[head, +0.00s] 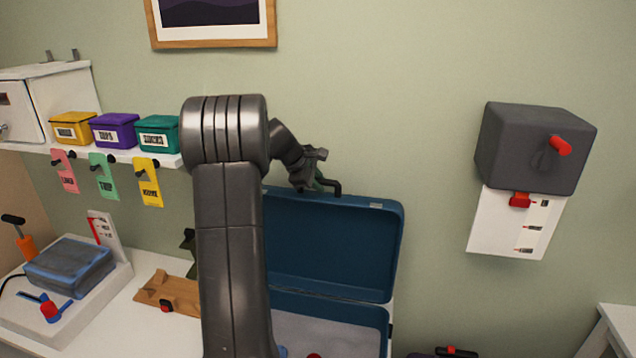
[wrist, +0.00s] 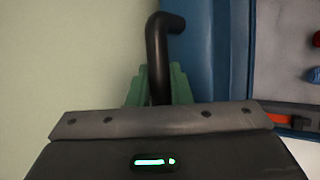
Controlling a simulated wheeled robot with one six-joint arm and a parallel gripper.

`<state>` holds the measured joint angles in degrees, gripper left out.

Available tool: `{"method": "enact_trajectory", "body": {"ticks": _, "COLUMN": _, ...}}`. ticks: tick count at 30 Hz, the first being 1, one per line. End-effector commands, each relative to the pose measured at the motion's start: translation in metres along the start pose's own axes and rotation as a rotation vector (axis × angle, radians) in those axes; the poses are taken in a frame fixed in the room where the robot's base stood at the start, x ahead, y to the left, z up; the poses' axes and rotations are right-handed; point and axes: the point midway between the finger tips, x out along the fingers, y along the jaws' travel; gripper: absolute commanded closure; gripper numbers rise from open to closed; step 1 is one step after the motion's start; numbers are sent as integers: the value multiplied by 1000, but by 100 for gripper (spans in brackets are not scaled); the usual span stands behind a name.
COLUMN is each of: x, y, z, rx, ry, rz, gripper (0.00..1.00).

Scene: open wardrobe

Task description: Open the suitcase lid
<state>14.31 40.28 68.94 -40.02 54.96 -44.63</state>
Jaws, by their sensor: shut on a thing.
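The blue suitcase stands open in the head view, its lid (head: 335,245) raised nearly upright near the wall and its base (head: 345,310) below with a grey interior. A dark bent handle (head: 333,186) sits at the lid's top edge. My gripper (head: 316,181) is at that edge, behind my arm's upper link, shut on the handle. In the wrist view the black handle (wrist: 158,60) rises between the green fingers (wrist: 155,88), with the blue lid (wrist: 207,50) to its right. My arm hides the left part of the suitcase.
A shelf with yellow, purple and teal boxes (head: 157,135) and hanging tags is at left. A wooden board (head: 168,293) and a white device (head: 60,315) lie on the table. A dark grey wall box (head: 530,148) hangs at right. The wall between is clear.

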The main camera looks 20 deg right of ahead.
Motion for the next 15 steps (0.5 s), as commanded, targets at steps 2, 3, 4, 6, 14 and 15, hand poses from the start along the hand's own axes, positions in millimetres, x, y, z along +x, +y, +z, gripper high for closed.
{"method": "enact_trajectory", "body": {"ticks": 2, "x": 1, "y": -1, "z": 0, "rx": -1, "ry": -2, "rz": -3, "gripper": 76}}
{"method": "enact_trajectory", "body": {"ticks": 3, "x": 1, "y": -1, "z": 0, "rx": -1, "ry": -2, "rz": -3, "gripper": 68}}
{"method": "enact_trajectory", "body": {"ticks": 4, "x": 1, "y": -1, "z": 0, "rx": -1, "ry": -2, "rz": -3, "gripper": 62}}
{"method": "enact_trajectory", "body": {"ticks": 6, "x": 2, "y": -2, "z": 0, "rx": -1, "ry": -2, "rz": -4, "gripper": 60}}
{"method": "enact_trajectory", "body": {"ticks": 14, "x": 2, "y": -4, "z": -1, "rx": -2, "ry": -2, "rz": -8, "gripper": 60}}
{"method": "enact_trajectory", "body": {"ticks": 15, "x": 0, "y": -4, "z": -1, "rx": -2, "ry": -2, "rz": -7, "gripper": 60}}
